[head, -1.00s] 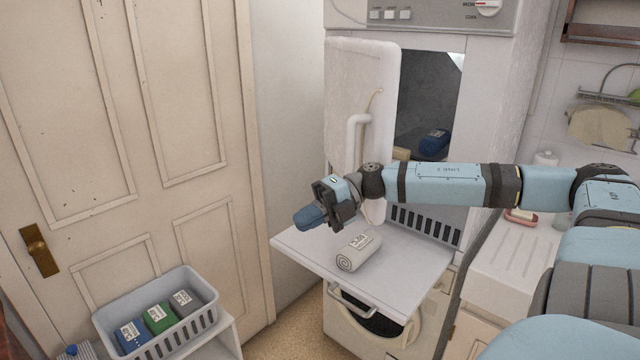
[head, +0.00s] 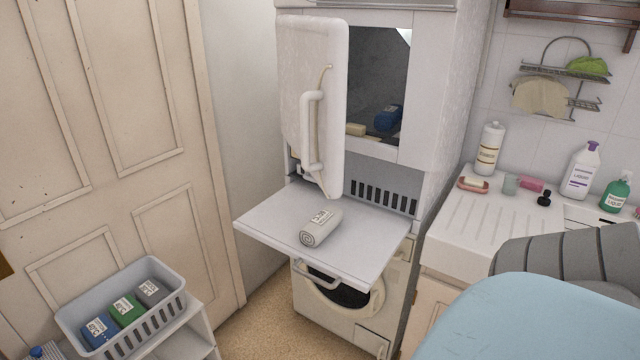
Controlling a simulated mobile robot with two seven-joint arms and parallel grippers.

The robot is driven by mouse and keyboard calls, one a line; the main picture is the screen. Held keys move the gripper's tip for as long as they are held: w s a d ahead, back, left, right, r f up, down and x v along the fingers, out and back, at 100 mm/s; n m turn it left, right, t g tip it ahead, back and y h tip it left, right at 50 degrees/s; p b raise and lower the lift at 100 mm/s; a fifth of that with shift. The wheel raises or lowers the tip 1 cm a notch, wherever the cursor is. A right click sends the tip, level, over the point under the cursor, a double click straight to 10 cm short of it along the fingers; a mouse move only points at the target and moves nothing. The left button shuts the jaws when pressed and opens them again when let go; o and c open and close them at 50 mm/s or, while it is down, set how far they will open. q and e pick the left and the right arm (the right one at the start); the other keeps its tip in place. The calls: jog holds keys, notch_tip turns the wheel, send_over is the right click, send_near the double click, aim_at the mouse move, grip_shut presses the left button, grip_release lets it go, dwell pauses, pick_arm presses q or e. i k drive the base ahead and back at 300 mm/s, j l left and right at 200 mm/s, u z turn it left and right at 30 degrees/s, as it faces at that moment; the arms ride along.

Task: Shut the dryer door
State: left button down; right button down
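The white dryer door (head: 296,85) stands open in the head view, swung out to the left of the dryer opening, with a white curved handle (head: 311,130) on its face. The dark dryer interior (head: 372,75) shows to its right, with a blue rolled item (head: 388,117) and a small yellowish item (head: 356,129) inside. Neither of my grippers is in view. Only a part of my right arm shows at the lower right, well apart from the door.
A pull-out shelf (head: 371,253) below the door holds a rolled grey towel (head: 320,226). A washing machine (head: 383,301) stands beneath it. A grey basket (head: 160,313) of folded cloths is at lower left. Bottles stand on the sink counter (head: 455,215) at right.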

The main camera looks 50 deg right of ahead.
aim_at(313, 51)
jog(key=z, duration=1.55)
